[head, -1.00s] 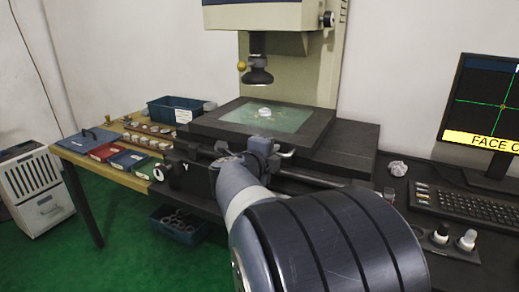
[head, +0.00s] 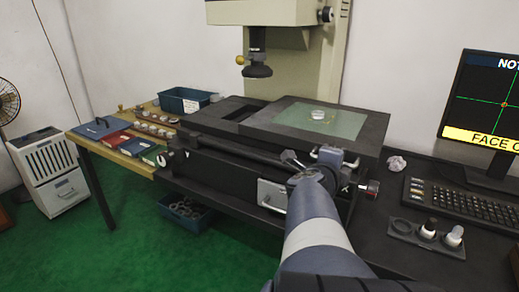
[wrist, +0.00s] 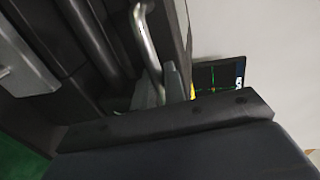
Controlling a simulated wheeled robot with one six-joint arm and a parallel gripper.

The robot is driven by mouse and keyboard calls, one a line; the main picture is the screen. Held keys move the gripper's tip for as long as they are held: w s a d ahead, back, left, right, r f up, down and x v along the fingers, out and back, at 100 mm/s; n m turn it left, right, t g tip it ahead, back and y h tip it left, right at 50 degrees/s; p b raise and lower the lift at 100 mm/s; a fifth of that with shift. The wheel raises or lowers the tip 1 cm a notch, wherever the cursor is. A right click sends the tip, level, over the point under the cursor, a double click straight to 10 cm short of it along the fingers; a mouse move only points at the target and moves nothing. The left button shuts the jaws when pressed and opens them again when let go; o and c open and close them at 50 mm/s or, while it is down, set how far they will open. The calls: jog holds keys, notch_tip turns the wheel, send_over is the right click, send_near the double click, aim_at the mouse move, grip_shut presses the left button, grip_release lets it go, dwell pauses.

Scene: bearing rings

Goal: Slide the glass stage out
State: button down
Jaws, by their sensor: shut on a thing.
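The glass stage is a black plate (head: 365,147) with a greenish glass pane (head: 345,124). It sits offset to the right on its black base (head: 222,120), which lies bare at the left. A small clear or pale ring (head: 318,114) rests on the glass. My gripper (head: 318,163) is at the stage's front edge, shut on a silver handle (head: 331,153). The wrist view shows the curved silver handle (wrist: 147,38) at close range, with a grey finger beside it. My wrist hides part of the front edge.
A dark lens (head: 257,71) hangs above the stage's left part. A crumpled paper ball (head: 397,163), control panel (head: 425,236) and keyboard (head: 462,205) lie to the right. A wooden side table (head: 142,165) stands left.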

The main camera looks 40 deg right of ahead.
jog(key=shift+s+f, duration=0.1)
jog(key=shift+s, duration=0.05)
jog(key=c, duration=1.6)
grip_release()
jog(key=shift+d, duration=0.1)
